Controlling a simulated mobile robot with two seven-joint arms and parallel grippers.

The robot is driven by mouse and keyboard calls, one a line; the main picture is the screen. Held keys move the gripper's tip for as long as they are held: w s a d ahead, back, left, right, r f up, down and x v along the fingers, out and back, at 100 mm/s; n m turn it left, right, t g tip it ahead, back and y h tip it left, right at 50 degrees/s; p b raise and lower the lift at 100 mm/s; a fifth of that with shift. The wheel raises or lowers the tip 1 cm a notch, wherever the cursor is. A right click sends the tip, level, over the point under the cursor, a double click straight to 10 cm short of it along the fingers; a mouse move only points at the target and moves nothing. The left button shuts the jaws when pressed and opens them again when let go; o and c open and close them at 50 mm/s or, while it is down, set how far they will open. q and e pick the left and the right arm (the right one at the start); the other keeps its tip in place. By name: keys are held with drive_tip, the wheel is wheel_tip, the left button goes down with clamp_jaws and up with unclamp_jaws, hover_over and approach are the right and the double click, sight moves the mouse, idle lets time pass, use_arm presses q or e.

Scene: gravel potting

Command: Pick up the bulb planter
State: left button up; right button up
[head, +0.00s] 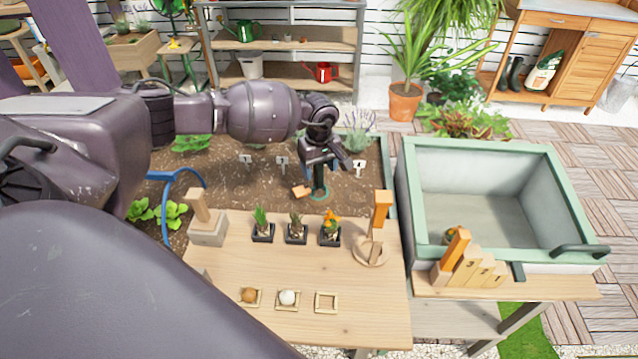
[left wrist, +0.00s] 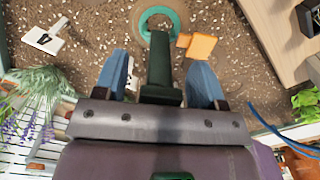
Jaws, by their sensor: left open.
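The bulb planter (head: 319,190) stands upright in the soil of the garden bed, a dark green shaft with a teal ring at its foot. In the left wrist view its dark green handle (left wrist: 160,65) rises between my two blue fingers, with the teal ring (left wrist: 146,27) beyond. My left gripper (head: 324,160) is open above the planter. A gap shows between each finger and the handle, so it is not gripped. The gripper hides the planter's top in the head view. My right gripper is not in view.
An orange block (head: 301,191) lies on the soil beside the planter. Numbered white markers (head: 282,161) stand in the bed. A wooden table (head: 240,325) in front holds several small potted plants. A green-rimmed tub (head: 408,190) stands to the right.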

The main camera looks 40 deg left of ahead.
use_arm(q)
drive_tip(key=shift+f, duration=0.25)
drive_tip(key=shift+r, duration=0.1)
drive_tip(key=c, duration=1)
drive_tip(key=shift+r+p, duration=2.35)
drive_tip(key=shift+r, duration=12.65)
